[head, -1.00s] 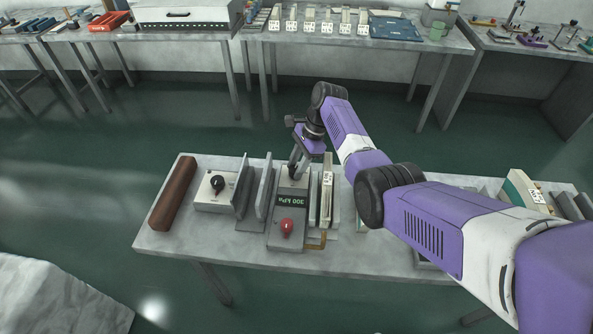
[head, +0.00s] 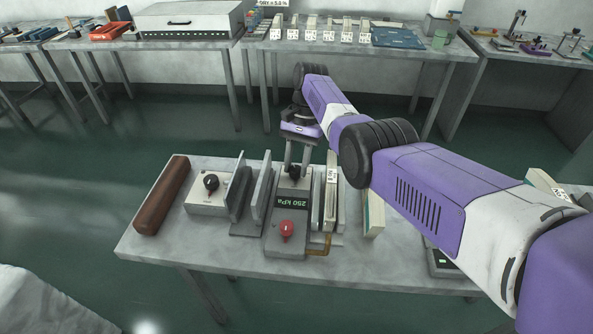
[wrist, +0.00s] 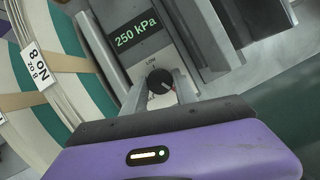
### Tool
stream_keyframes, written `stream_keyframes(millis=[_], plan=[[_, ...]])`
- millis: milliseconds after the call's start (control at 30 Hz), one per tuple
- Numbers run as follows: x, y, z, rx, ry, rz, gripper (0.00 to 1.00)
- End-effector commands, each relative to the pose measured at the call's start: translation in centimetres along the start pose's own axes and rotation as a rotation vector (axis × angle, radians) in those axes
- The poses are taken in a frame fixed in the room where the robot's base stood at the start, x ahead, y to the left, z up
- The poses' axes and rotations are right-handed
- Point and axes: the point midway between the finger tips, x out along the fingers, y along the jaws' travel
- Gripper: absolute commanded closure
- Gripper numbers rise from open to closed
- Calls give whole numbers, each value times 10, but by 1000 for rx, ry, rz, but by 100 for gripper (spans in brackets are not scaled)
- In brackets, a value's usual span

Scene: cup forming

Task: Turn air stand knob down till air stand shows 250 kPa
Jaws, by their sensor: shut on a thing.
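The grey air stand (head: 269,241) stands upright on the near table, and its green display (head: 291,203) reads 250 kPa. The display also reads 250 kPa in the wrist view (wrist: 135,34). Its black knob (head: 293,174) is at the far end, and a red knob (head: 286,230) is at the near end. My gripper (head: 297,166) reaches down from behind and is shut on the black knob.
Upright grey plates (head: 262,193) stand close left of the stand, with a white box with a black knob (head: 207,199) beyond. A brown bar (head: 162,197) lies at the table's left end. A pale labelled block (head: 331,200) stands close on the right.

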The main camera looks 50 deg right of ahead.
Motion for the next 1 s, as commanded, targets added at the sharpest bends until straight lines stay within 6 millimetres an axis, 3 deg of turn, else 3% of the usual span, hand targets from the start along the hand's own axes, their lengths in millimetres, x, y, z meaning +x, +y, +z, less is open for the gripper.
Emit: stream_keyframes(millis=[600,633,700,733,1000], plan=[[0,0,0,-38,2,16,100],[0,0,0,-38,2,16,62],[0,0,0,-37,2,16,48],[0,0,0,-37,2,16,45],[0,0,0,-37,1,16,45]])
